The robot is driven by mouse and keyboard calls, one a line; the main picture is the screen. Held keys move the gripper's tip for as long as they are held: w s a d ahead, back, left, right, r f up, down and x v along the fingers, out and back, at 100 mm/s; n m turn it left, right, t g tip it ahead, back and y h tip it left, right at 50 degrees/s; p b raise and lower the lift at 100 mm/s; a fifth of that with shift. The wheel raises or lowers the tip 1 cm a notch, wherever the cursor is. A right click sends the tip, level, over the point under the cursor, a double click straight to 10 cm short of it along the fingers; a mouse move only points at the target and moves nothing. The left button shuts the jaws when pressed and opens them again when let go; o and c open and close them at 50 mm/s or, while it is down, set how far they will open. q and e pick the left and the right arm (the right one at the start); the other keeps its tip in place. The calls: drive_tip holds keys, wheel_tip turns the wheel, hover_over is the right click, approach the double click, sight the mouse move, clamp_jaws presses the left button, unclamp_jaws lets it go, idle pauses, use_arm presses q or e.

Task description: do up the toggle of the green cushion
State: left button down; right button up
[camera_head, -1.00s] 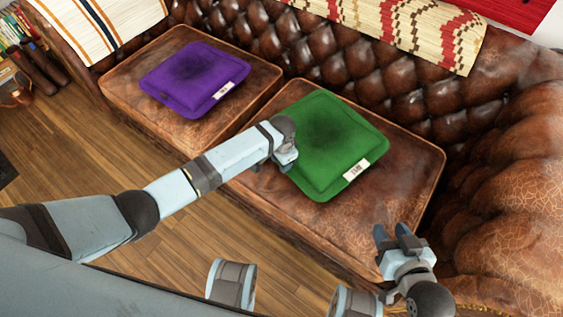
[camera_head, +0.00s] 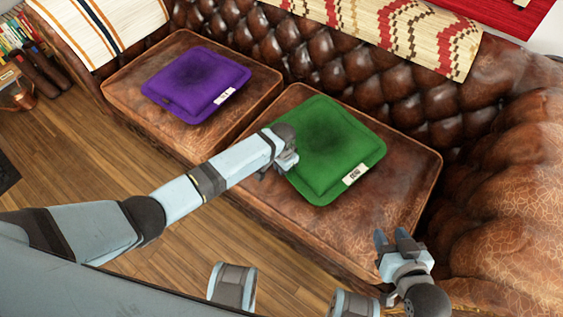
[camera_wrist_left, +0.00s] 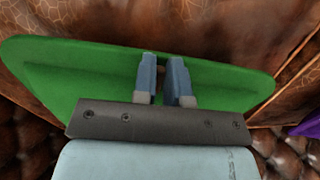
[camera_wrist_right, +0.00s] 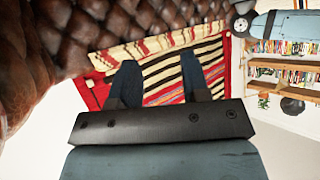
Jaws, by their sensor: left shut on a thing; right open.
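The green cushion (camera_head: 335,142) lies flat on the right seat of the brown leather sofa, with a white label (camera_head: 355,174) at its near right edge. My left gripper (camera_head: 284,166) is at the cushion's left edge. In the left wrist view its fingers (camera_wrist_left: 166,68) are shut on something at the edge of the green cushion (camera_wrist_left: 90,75). The toggle itself is too small or hidden to make out. My right gripper (camera_head: 392,237) is open and empty, in front of the seat's near right corner. The right wrist view shows its fingers (camera_wrist_right: 160,80) apart with nothing between them.
A purple cushion (camera_head: 195,82) with a white label lies on the left seat (camera_head: 126,78). The tufted sofa back (camera_head: 330,65) rises behind, with patterned throws (camera_head: 400,35) over it. The rounded sofa arm (camera_head: 500,200) stands right of my right gripper. Bare leather (camera_head: 385,190) shows right of the green cushion.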

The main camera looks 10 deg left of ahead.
use_arm(q)
drive_tip(key=c, duration=1.2)
unclamp_jaws()
use_arm(e)
drive_tip(key=shift+a+f, duration=0.1)
use_arm(q)
drive_tip(key=shift+o, duration=0.2)
drive_tip(key=shift+r, duration=0.2)
wheel_tip(320, 180, up, 13)
drive_tip(key=p, duration=0.3)
drive_tip(key=shift+r+p, duration=0.2)
drive_tip(key=shift+p, duration=0.2)
use_arm(e)
drive_tip(key=shift+s+d+r+g, duration=0.2)
drive_tip(key=shift+s+d+g, duration=0.1)
drive_tip(key=shift+d, duration=0.05)
